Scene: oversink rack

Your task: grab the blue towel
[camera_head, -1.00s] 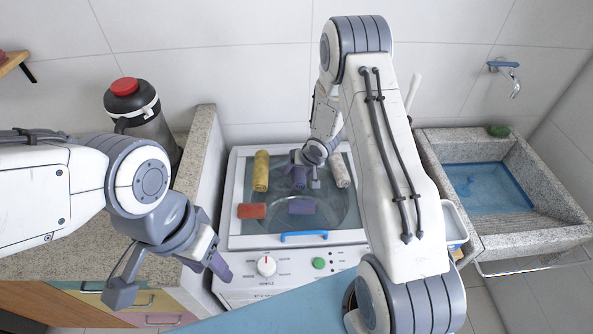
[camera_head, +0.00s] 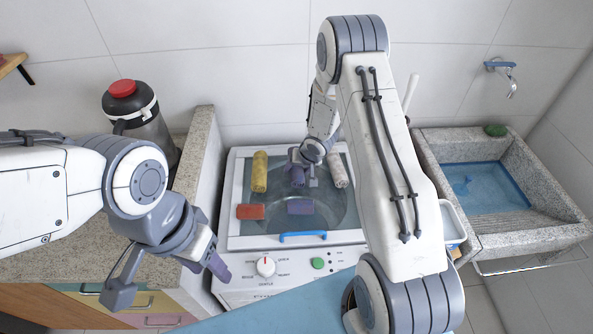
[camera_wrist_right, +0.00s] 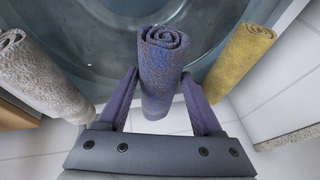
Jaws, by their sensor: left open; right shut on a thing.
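A rolled blue-purple towel (camera_wrist_right: 160,62) stands between the fingers of my right gripper (camera_wrist_right: 160,78) in the right wrist view. The fingers are shut on its sides, with its spiral end showing. In the head view this towel (camera_head: 298,177) and the right gripper (camera_head: 303,172) are over the back middle of the washer top. A second blue-purple roll (camera_head: 301,207) lies crosswise nearer the front, clear of the gripper. My left gripper (camera_head: 170,276) is open and empty, left of the washer's front panel.
A yellow roll (camera_head: 260,172), a red-orange roll (camera_head: 251,211) and a pale grey roll (camera_head: 338,170) lie around the washer top (camera_head: 237,180). A blue handle (camera_head: 303,235) is at its front. A granite sink (camera_head: 540,235) is right; a dark jug (camera_head: 150,125) stands left.

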